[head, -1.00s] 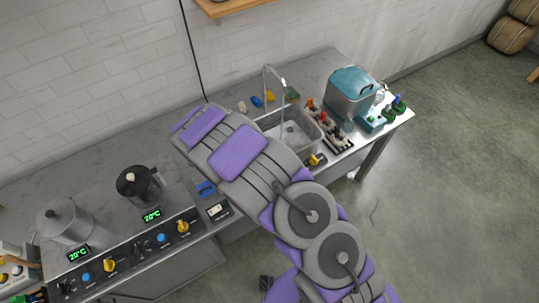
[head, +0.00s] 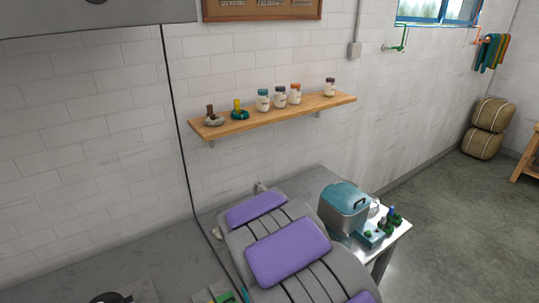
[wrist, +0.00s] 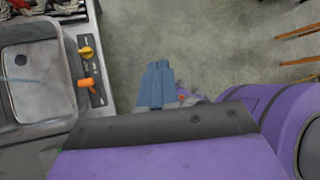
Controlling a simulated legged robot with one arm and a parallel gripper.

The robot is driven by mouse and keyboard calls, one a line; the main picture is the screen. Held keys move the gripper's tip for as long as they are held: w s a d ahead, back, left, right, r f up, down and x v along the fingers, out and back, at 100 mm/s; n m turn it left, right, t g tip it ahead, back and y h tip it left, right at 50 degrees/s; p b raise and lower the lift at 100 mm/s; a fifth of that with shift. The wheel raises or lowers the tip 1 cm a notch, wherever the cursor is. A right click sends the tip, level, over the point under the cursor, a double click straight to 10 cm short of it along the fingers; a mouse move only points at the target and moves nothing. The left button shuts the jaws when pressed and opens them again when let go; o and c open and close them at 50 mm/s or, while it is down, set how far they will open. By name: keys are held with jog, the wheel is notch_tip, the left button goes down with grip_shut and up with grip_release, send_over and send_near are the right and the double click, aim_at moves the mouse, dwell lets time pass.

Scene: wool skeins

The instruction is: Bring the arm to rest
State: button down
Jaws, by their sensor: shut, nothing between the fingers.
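My gripper (wrist: 158,84) shows in the wrist view as blue-grey fingers held together with nothing between them. It is over the bare grey floor, to the right of the counter edge in that view, and apart from it. My purple and grey arm fills the lower middle of the head view and covers part of the counter (head: 70,265). The gripper itself does not show in the head view.
In the wrist view, a sink (wrist: 35,80) and a panel with a yellow knob (wrist: 86,53) and an orange knob (wrist: 86,84) lie left. In the head view, a teal-lidded pot (head: 344,208) stands beyond my arm. A wooden shelf (head: 275,118) with jars hangs on the wall.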

jog(key=s+d+r+m+g+y+b, duration=0.2)
jog(key=s+d+m+g+y+b, duration=0.25)
jog(key=s+m, duration=0.95)
jog(key=s+a+m+t+y+b, duration=0.1)
jog(key=s+m+y+b, duration=0.1)
jog(key=s+m, duration=0.3)
jog(key=s+a+f+m+t+y+b, duration=0.1)
jog(key=s+m+b, duration=0.2)
jog(key=s+m, duration=0.3)
jog(key=s, duration=0.3)
jog(key=shift+s+a+f+y+b, duration=0.15)
jog(key=shift+s+a+y+b, duration=0.15)
jog(key=shift+a+y+b, duration=0.1)
